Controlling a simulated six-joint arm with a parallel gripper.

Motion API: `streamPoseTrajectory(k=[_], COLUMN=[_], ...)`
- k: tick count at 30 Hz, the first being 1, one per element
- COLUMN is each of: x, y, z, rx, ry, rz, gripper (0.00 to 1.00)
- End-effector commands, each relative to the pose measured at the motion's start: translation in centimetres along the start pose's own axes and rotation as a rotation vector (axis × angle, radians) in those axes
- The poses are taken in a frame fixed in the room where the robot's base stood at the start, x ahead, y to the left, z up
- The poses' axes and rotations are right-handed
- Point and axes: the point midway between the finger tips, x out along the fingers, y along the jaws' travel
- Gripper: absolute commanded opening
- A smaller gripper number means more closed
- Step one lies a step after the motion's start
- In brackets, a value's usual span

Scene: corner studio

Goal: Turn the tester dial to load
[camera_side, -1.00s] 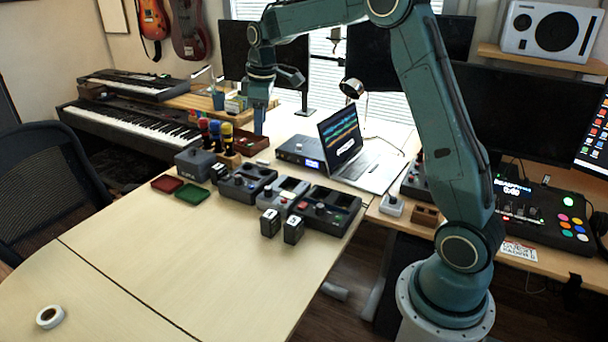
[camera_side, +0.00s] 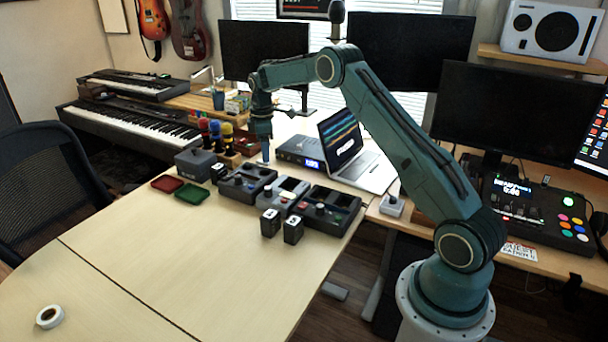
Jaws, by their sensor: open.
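Three small devices stand in a row on the light wood desk: a dark left one (camera_side: 262,176), a grey middle one (camera_side: 291,185) and a dark right one (camera_side: 345,200). The middle one looks like the tester; its dial and the load mark are too small to make out. My gripper (camera_side: 266,160) points straight down just behind the left device, above the desk, and holds nothing that I can see. Its jaws are open, though the finger gap is hard to see from here. It appears apart from all three devices.
Black blocks (camera_side: 293,230) with white labels stand in front of the devices. A grey box (camera_side: 195,163), a red tray (camera_side: 167,184) and a green tray (camera_side: 191,194) lie left. An open laptop (camera_side: 365,168) stands behind.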

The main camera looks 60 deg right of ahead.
Motion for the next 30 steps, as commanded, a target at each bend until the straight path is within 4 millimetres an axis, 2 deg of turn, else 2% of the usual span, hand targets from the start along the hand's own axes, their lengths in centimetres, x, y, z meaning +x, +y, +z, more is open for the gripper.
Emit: streamPoseTrajectory(k=[5, 11, 30], x=[0.6, 2.2, 11.5], y=[0.0, -0.1, -0.1], z=[0.0, 0.0, 0.0], rx=[0.000, 0.001, 0.001], ry=[-0.001, -0.001, -0.001], rz=[-0.001, -0.002, -0.002], gripper=[0.47, 0.47, 0.47])
